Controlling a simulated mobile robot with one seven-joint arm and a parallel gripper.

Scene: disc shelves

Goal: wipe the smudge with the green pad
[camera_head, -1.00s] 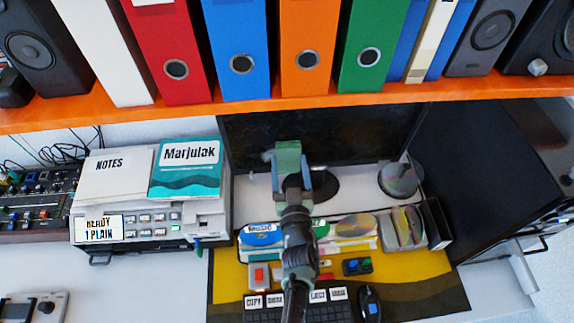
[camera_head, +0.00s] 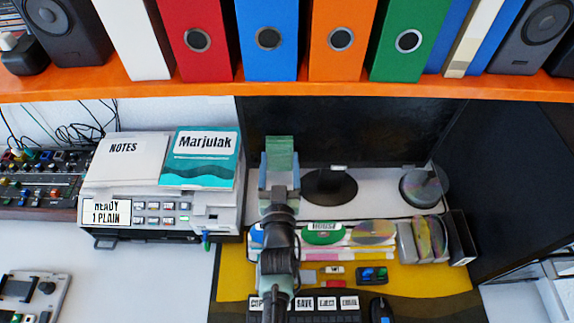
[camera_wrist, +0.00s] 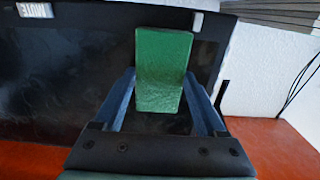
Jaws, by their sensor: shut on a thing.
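My gripper (camera_head: 280,178) is shut on the green pad (camera_head: 280,152). It holds the pad upright in front of the lower left part of the dark monitor screen (camera_head: 370,128). In the wrist view the blue fingers of my gripper (camera_wrist: 159,85) grip the pad (camera_wrist: 162,65) from both sides, with the screen (camera_wrist: 60,75) behind it. I cannot tell whether the pad touches the screen. The smudge is not clearly visible now; the pad may cover it.
An orange shelf (camera_head: 200,89) with binders spans above the monitor. A printer (camera_head: 160,212) with a notes pad and teal book stands left. The monitor stand (camera_head: 330,186), a disc spindle (camera_head: 425,188), a disc rack and a keyboard (camera_head: 325,312) are near my arm.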

